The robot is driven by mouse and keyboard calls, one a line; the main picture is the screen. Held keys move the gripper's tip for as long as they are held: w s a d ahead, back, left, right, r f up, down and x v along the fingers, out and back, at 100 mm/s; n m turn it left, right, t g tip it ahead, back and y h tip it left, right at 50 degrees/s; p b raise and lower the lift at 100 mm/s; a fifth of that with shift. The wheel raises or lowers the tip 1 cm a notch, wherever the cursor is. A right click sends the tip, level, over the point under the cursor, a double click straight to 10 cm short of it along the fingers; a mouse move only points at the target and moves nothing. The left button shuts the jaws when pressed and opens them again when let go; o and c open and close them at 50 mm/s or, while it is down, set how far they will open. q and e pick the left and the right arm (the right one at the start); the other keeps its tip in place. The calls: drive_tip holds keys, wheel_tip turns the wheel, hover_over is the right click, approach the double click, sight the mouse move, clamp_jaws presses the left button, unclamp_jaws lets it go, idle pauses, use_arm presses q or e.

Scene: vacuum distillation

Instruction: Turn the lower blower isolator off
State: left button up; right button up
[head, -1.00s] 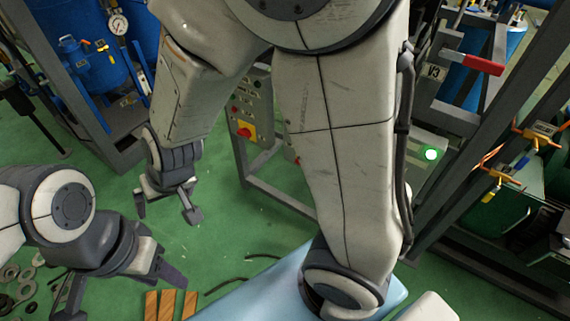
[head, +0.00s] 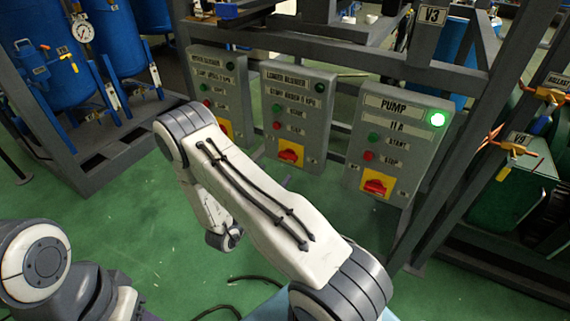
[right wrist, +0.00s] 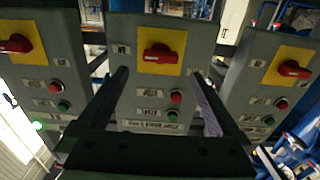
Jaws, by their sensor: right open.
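The lower blower box (head: 300,108) is the middle of three grey control boxes. Its isolator is a red rotary handle on a yellow plate (head: 290,153), low on the box, and its lamp looks unlit. In the right wrist view, where the boxes appear inverted, the handle (right wrist: 161,57) lies roughly horizontal at upper centre. My right gripper (head: 272,168) is mostly hidden behind its forearm in the head view. Its two fingers (right wrist: 160,90) are spread, empty and apart from the handle. My left gripper (head: 128,303) is cut off at the bottom edge.
The pump box (head: 398,138), right, has a lit green lamp and its own red isolator. The upper blower box (head: 213,78), left, is partly covered by my right arm. Steel frame posts stand at right; blue tanks (head: 85,50) stand at left.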

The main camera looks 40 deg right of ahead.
sight(286, 159)
drive_tip(key=b+x, duration=0.1)
drive_tip(key=x, duration=0.7)
drive_tip(key=shift+w+d, duration=0.15)
drive_tip(key=c, duration=1.2)
drive_tip(key=shift+c, duration=0.2)
